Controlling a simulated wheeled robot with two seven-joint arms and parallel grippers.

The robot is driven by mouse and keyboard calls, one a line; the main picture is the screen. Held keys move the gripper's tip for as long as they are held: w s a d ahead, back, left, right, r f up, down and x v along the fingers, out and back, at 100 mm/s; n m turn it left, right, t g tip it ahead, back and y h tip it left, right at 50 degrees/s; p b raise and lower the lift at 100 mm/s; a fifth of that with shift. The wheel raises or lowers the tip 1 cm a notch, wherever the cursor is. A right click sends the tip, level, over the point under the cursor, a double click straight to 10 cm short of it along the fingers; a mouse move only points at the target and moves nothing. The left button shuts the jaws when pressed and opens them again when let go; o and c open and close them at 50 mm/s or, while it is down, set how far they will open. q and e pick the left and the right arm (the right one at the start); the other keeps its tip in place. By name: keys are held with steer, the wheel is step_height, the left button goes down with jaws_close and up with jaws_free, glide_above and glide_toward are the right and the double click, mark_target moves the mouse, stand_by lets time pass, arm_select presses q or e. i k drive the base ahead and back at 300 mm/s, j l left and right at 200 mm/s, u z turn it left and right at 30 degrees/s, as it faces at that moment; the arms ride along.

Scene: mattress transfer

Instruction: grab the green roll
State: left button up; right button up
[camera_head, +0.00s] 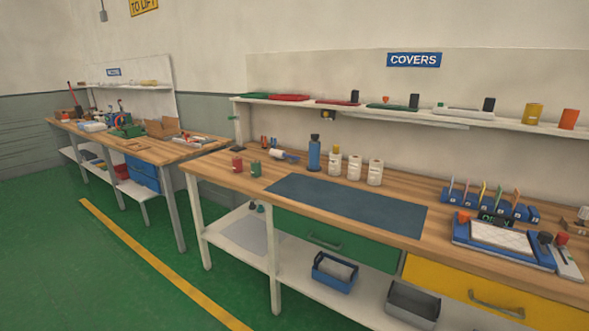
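A small dark green cylinder (256,169), which looks like the green roll, stands near the left front of the long wooden workbench (225,179). A similar dark red cylinder (237,164) stands just to its left, apart from it. Neither of my grippers is in view, and nothing hides the green cylinder.
A dark blue mat (345,205) lies right of the cylinders. A blue bottle (314,154) and several white bottles stand behind it. A blue-framed device (502,240) sits at the right. Green floor (115,270) is clear in front at left.

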mark_target(255, 164)
steer(key=i+j+z, duration=0.4)
steer(key=j+z, duration=0.2)
steer(key=i+j+z, duration=0.15)
steer(key=j+z, duration=0.2)
steer(key=i+j+z, duration=0.15)
steer(key=j+z, duration=0.15)
